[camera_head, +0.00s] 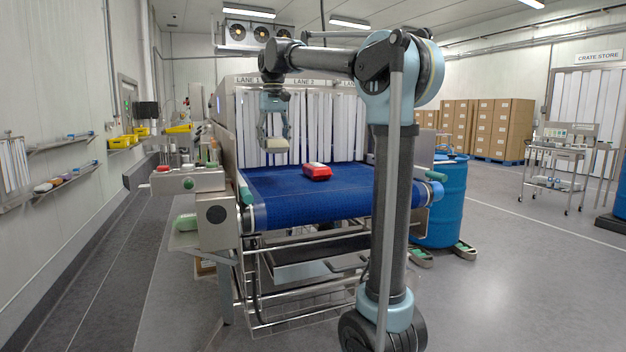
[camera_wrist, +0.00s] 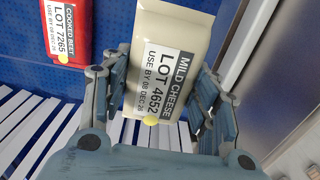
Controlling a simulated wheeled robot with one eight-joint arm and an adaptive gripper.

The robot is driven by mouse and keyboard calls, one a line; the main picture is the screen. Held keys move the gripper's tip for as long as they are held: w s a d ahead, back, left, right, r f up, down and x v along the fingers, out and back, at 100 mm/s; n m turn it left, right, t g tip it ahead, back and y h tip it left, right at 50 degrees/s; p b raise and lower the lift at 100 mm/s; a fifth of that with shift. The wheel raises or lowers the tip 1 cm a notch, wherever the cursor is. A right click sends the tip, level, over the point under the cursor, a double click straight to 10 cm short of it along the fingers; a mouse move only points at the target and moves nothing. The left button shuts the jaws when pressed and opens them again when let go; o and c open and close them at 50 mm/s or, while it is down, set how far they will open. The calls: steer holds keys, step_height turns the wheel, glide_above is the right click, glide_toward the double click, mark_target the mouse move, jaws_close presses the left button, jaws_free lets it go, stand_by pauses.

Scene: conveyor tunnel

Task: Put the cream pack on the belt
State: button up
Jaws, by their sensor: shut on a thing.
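The cream pack (camera_wrist: 175,50), labelled "MILD CHEESE LOT 4652", is held between the fingers of my gripper (camera_wrist: 160,105). In the head view my gripper (camera_head: 274,125) points down with the cream pack (camera_head: 274,144) at its fingertips. They hang above the left part of the blue belt (camera_head: 310,193), with a visible gap below the pack. The belt also shows beneath the pack in the wrist view (camera_wrist: 110,35). Part of the pack's sides is hidden by the fingers.
White strip curtains (camera_head: 330,125) hang behind the belt. A blue drum (camera_head: 440,215) stands right of the conveyor. The belt's front is clear.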

steer(key=shift+f, duration=4.9)
steer(key=o, duration=1.5)
step_height(320, 180, up, 12)
steer(key=shift+r, duration=0.1)
